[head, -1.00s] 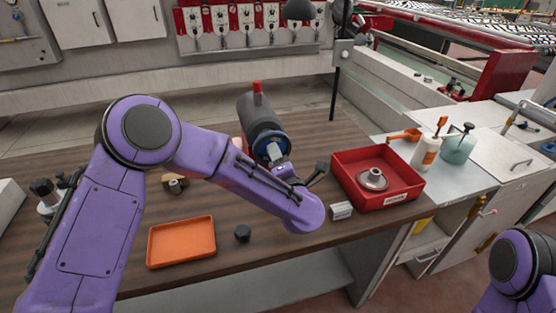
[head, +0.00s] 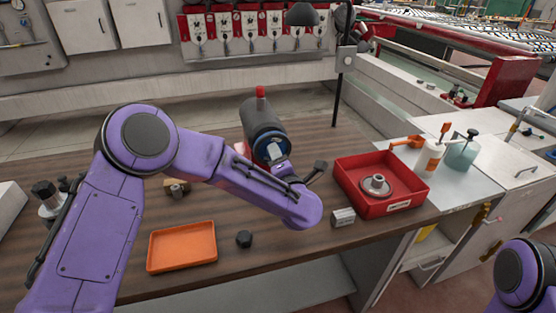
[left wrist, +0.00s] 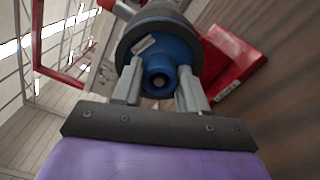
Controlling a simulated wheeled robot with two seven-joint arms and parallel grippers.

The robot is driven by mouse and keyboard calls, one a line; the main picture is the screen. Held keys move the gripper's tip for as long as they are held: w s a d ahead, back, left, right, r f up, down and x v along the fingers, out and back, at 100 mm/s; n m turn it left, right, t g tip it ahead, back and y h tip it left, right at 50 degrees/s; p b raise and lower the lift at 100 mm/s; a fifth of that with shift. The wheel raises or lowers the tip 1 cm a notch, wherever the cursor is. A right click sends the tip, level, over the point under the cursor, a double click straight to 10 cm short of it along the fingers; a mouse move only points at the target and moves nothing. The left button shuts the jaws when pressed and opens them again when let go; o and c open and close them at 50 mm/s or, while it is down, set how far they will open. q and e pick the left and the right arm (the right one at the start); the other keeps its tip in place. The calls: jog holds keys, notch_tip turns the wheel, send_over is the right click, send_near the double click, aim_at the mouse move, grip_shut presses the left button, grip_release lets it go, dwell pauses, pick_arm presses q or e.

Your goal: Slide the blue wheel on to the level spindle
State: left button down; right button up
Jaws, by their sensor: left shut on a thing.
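The blue wheel (head: 268,150) is at the near end face of the dark grey cylindrical machine body (head: 261,117). In the left wrist view the blue wheel (left wrist: 176,37) faces me, with a round hub. My left gripper (head: 279,158) is shut on that hub; its two fingers (left wrist: 159,80) press it from both sides. The wheel looks roughly in line with the grey body. A small pale spot shows in the hub's hole; I cannot tell whether it is the spindle's tip. The rest of the spindle is hidden behind the wheel. My right gripper is out of view.
A red tray (head: 408,197) holding a metal flanged part (head: 376,186) stands to the right. A small metal block (head: 343,217), a dark knob (head: 244,239) and an orange tray (head: 182,260) lie on the front of the wooden bench. A dark lamp post (head: 338,95) rises behind.

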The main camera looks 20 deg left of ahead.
pick_arm(q)
jog(key=shift+x, duration=0.95)
jog(key=c, duration=0.5)
grip_release()
jog(key=shift+s+d+f+b, duration=0.1)
jog(key=shift+s+b, duration=0.1)
jog(key=shift+b, duration=0.25)
jog(key=b+v, duration=0.3)
jog(key=v, duration=0.7)
